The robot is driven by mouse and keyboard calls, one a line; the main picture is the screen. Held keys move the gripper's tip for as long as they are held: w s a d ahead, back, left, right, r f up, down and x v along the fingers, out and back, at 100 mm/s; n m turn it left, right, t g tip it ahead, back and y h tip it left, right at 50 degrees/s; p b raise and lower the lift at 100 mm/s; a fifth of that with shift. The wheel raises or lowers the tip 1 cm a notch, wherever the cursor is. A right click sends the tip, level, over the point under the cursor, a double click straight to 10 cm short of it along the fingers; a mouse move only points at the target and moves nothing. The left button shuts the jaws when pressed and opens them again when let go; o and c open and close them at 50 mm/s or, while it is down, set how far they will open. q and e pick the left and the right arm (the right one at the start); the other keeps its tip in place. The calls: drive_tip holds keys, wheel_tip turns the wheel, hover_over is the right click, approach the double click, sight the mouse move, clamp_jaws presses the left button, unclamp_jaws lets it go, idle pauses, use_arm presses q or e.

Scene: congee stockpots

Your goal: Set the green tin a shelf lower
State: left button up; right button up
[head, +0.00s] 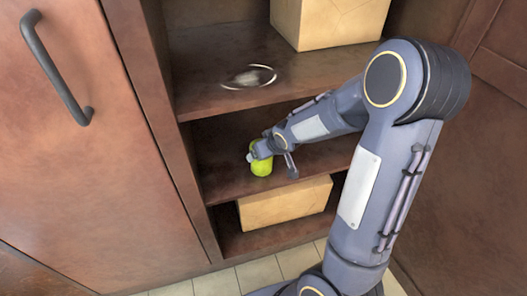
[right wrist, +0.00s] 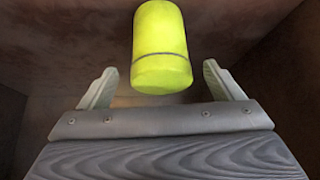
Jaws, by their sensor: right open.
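The green tin (head: 261,167) is a yellow-green cylinder on the middle shelf (head: 220,178) of the open cabinet, near that shelf's front. My right gripper (head: 257,153) reaches in from the right and is at the tin, partly covering its top in the head view. In the right wrist view the tin (right wrist: 161,50) shows centred between the two spread fingers (right wrist: 160,68), with a gap on each side. The right gripper is open and holds nothing. My left gripper is not in view.
The upper shelf (head: 205,90) holds a cardboard box (head: 330,22) and a pale ring-shaped item (head: 250,77). Another cardboard box (head: 285,203) stands on the lowest level, under the middle shelf. A closed door (head: 80,150) with a dark handle (head: 55,70) is at the left.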

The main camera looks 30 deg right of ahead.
drive_tip(key=s+a+r+m+y+p, duration=0.15)
drive_tip(key=s+a+r, duration=0.25)
drive_tip(key=s+r, duration=0.9)
drive_tip(key=s+a+g+y, duration=0.1)
drive_tip(key=s+a+y, duration=0.1)
drive_tip(key=s+a, duration=0.5)
drive_tip(key=s, duration=0.3)
drive_tip(key=shift+s+r, duration=0.25)
drive_tip(key=shift+r, duration=0.1)
drive_tip(key=shift+d+y, duration=0.1)
drive_tip(key=shift+y, duration=0.15)
